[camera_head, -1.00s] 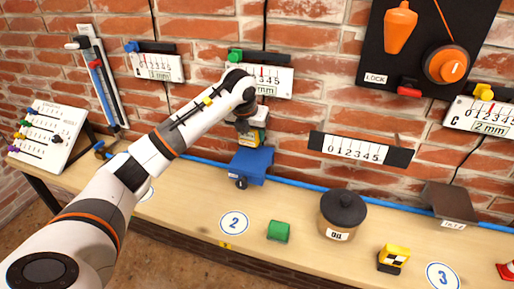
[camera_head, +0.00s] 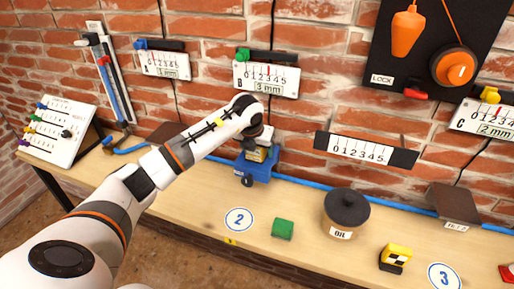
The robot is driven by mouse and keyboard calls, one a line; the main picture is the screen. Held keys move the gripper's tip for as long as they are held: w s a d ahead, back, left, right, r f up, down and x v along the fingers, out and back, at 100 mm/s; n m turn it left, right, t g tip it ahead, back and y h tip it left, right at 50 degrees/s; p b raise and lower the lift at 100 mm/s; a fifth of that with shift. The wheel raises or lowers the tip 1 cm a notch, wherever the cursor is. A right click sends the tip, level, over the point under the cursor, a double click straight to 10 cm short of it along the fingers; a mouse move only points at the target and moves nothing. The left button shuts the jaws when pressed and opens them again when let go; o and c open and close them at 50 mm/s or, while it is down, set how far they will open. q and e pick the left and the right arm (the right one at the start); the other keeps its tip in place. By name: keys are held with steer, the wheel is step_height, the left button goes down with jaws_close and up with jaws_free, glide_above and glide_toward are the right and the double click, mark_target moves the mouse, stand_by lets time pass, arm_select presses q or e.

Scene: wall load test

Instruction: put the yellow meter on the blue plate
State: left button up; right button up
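My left gripper (camera_head: 261,141) is low over the blue plate (camera_head: 262,172), a small blue bracket at the wall side of the bench. My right gripper is not in view.
A similar yellow-and-black block (camera_head: 396,257) stands at the right. A green block (camera_head: 283,229), a dark-lidded oil pot (camera_head: 345,212) and a brown plate (camera_head: 453,203) also stand on the bench (camera_head: 190,205). Scales hang on the brick wall. The bench front is mostly clear.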

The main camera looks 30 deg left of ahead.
arm_select(q)
steer(key=shift+r, duration=0.25)
steer(key=shift+s+r, duration=0.1)
steer(key=shift+r, duration=0.15)
steer(key=b+v, duration=0.2)
steer(key=v, duration=0.9)
steer(key=shift+s, duration=0.2)
steer(key=shift+d+r, duration=0.1)
